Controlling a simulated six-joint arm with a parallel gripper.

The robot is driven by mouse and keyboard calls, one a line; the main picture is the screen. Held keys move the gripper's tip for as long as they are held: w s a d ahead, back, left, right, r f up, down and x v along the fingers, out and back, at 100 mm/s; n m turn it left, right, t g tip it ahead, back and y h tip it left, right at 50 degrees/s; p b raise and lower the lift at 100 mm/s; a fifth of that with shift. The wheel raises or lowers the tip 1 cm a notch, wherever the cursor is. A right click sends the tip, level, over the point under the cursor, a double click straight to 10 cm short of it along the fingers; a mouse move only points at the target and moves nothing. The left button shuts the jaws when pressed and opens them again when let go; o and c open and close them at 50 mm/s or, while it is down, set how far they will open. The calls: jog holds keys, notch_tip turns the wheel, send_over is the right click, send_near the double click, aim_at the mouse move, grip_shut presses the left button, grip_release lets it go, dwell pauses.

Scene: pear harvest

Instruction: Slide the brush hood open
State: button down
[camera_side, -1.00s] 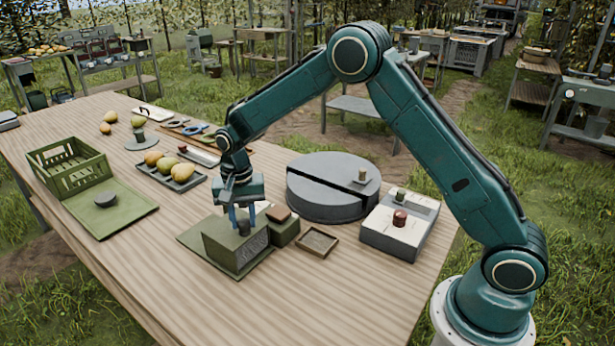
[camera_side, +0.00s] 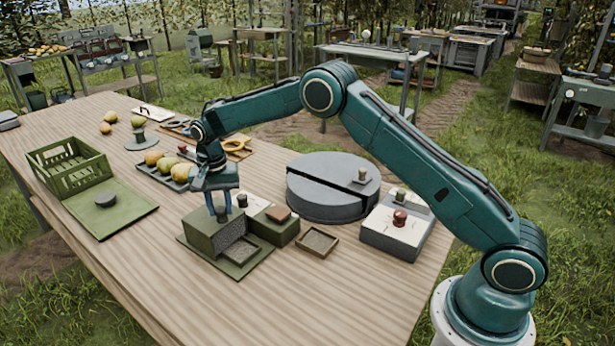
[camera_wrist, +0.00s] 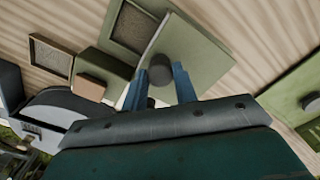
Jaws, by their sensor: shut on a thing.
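The brush hood (camera_side: 201,238) is a dull green box cover on a flat green base (camera_side: 238,270). It sits at the left part of the base, and a grey bristled brush bed (camera_side: 238,252) shows uncovered to its right. In the wrist view the hood (camera_wrist: 190,55) is a pale green panel beside the bristled opening (camera_wrist: 131,27). My gripper (camera_side: 219,213) is above the hood, its blue fingers pointing down. In the wrist view the fingers (camera_wrist: 160,83) are on either side of the hood's dark round knob (camera_wrist: 160,70), shut on it.
A green box with a brown block (camera_side: 278,213) stands close right of the hood, with a small shallow tray (camera_side: 317,241) beyond. A grey slotted drum (camera_side: 333,195) and a control box (camera_side: 396,228) are further right. A green crate (camera_side: 68,168) stands left. The front tabletop is clear.

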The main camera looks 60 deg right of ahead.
jog(key=shift+w+r, duration=0.1)
jog(key=shift+w, duration=1.5)
jog(key=c, duration=1.1)
grip_release()
notch_tip(320, 180, up, 14)
jog(key=shift+s, duration=0.1)
